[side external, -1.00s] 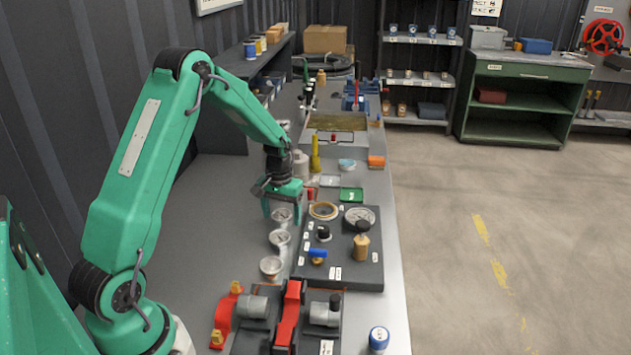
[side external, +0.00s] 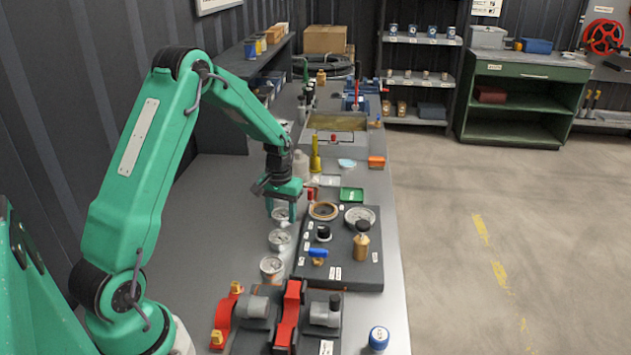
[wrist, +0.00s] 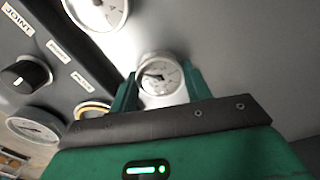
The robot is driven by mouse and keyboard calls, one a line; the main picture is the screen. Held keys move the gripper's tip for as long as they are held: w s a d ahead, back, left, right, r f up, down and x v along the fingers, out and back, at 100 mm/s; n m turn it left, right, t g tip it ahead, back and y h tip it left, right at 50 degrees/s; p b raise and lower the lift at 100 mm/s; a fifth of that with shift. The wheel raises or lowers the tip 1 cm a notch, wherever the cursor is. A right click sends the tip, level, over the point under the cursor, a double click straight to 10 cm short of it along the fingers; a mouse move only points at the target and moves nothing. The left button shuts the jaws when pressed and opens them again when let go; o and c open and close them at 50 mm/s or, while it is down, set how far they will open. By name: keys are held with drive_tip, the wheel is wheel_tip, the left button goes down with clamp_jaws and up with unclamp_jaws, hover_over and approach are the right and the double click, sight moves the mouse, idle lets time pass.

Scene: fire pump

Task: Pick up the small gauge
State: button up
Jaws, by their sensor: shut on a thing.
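Three small round gauges with white dials stand in a row left of the dark panel in the side view: the far gauge (side external: 281,215), the middle gauge (side external: 279,240) and the near gauge (side external: 271,268). My gripper (side external: 281,208) reaches down over the far gauge, its green fingers on either side of the rim. In the wrist view this gauge (wrist: 160,76) sits between the fingertips, dial visible, its lower edge hidden by the gripper body. My gripper is shut on it. It appears at bench level; any lift cannot be told.
The dark panel (side external: 350,270) carries a larger gauge (side external: 360,216), a brass ring (side external: 323,210), a black knob (side external: 323,233) and a brass fitting (side external: 361,246), close right of my gripper. A red clamp fixture (side external: 289,318) stands nearer. A green tray (side external: 352,195) lies beyond the panel.

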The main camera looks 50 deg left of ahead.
sight(282, 214)
wheel_tip(282, 214, up, 4)
drive_tip(key=s+d+r, duration=0.1)
drive_tip(key=d+r, duration=0.5)
drive_tip(key=d, duration=0.5)
drive_tip(key=shift+s+d+r, duration=0.2)
drive_tip(key=shift+d+r, duration=0.1)
drive_tip(key=shift+r, duration=0.05)
drive_tip(key=s+d+r+m, duration=0.1)
drive_tip(key=d+r+m, duration=0.5)
drive_tip(key=d+r, duration=0.1)
drive_tip(key=shift+s+d+r, duration=0.2)
drive_tip(key=shift+d+r, duration=0.1)
drive_tip(key=shift+d, duration=0.05)
drive_tip(key=shift+w+a+f+n, duration=1.15)
drive_tip(key=shift+w+n, duration=1.75)
drive_tip(key=shift+w, duration=1.55)
drive_tip(key=w+a+f, duration=0.1)
drive_tip(key=a+f, duration=0.1)
drive_tip(key=a, duration=0.1)
drive_tip(key=w+a+f, duration=0.1)
drive_tip(key=a+f, duration=0.2)
drive_tip(key=a, duration=0.1)
drive_tip(key=w+a+f, duration=0.1)
drive_tip(key=a+f, duration=0.1)
drive_tip(key=a, duration=0.1)
drive_tip(key=shift+w+a+f, duration=0.15)
drive_tip(key=shift+w+a, duration=0.1)
drive_tip(key=shift+a, duration=0.15)
